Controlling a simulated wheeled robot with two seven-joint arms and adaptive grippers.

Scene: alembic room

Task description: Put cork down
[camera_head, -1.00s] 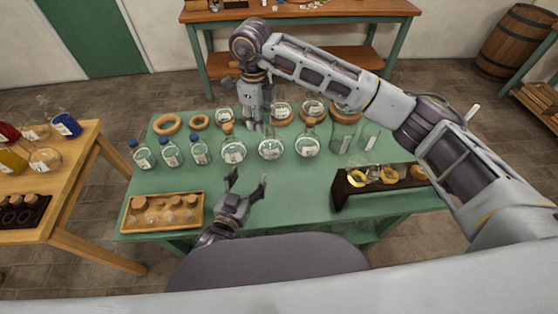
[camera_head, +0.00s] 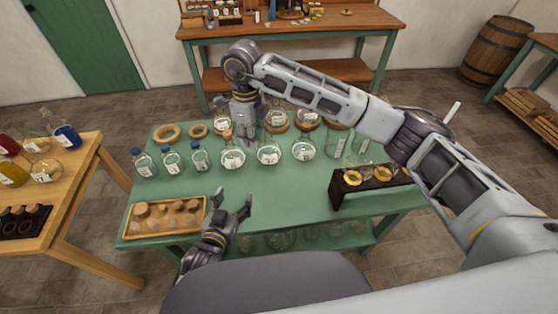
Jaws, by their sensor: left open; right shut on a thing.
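My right gripper (camera_head: 246,138) reaches over the flasks at the back left of the green table (camera_head: 285,190), pointing down. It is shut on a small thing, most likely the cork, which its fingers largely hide. My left gripper (camera_head: 232,203) is open and empty above the table's front left, right of a wooden tray (camera_head: 203,221). The tray holds several corks (camera_head: 179,206). A round flask (camera_head: 232,158) stands just in front of my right gripper, with a cork-coloured piece at its neck.
Several clear flasks (camera_head: 268,154) stand in a row across the table. Blue-capped bottles (camera_head: 171,161) stand at left, with cork rings (camera_head: 167,132) behind. A dark rack (camera_head: 373,187) with yellow rings stands at right. The table's middle front is clear.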

